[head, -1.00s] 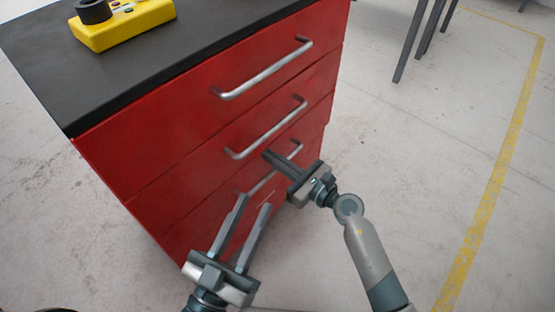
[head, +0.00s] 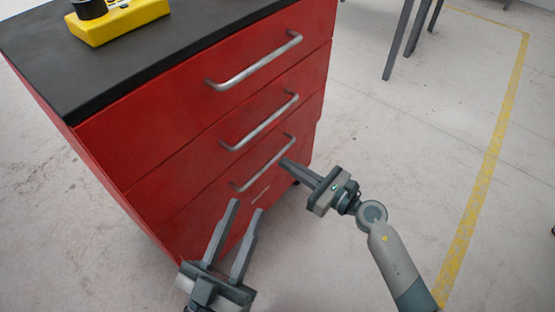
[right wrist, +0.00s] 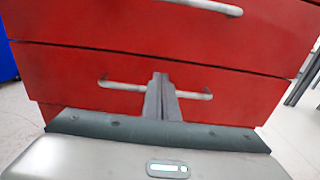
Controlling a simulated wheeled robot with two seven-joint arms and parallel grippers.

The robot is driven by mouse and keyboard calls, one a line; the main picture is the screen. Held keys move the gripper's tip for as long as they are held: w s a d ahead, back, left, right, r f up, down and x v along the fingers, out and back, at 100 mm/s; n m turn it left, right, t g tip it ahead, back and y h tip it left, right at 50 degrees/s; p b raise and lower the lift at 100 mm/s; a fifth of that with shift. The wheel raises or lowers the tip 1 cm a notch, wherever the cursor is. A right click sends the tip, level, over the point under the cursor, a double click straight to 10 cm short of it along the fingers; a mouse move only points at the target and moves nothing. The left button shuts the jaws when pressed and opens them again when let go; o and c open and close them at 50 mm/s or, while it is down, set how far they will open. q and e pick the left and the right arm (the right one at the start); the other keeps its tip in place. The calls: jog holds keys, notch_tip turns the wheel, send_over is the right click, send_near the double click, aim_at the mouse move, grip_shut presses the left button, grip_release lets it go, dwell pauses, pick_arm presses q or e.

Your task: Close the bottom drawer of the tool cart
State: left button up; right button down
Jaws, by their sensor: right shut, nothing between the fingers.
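The red tool cart (head: 165,150) shows three drawer fronts, each with a silver bar handle. The bottom drawer (head: 222,204) has its handle (head: 262,163) in plain sight; its front looks nearly in line with the fronts above, but I cannot tell if a small gap is left. My right gripper (head: 286,163) is shut and empty, its fingertips pointing at the front near the right end of that handle. In the right wrist view its shut fingers (right wrist: 160,96) overlap the middle of a handle (right wrist: 124,86). My left gripper (head: 247,207) is open and empty, low before the bottom drawer.
A yellow device (head: 120,20) with a black knob sits on the cart's dark top (head: 60,62). Dark table legs (head: 405,38) stand at the upper right. The concrete floor right of the cart is clear, with a yellow line (head: 487,165).

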jog(key=v, duration=0.6)
jog(key=shift+s+r, duration=0.1)
dwell(0.4)
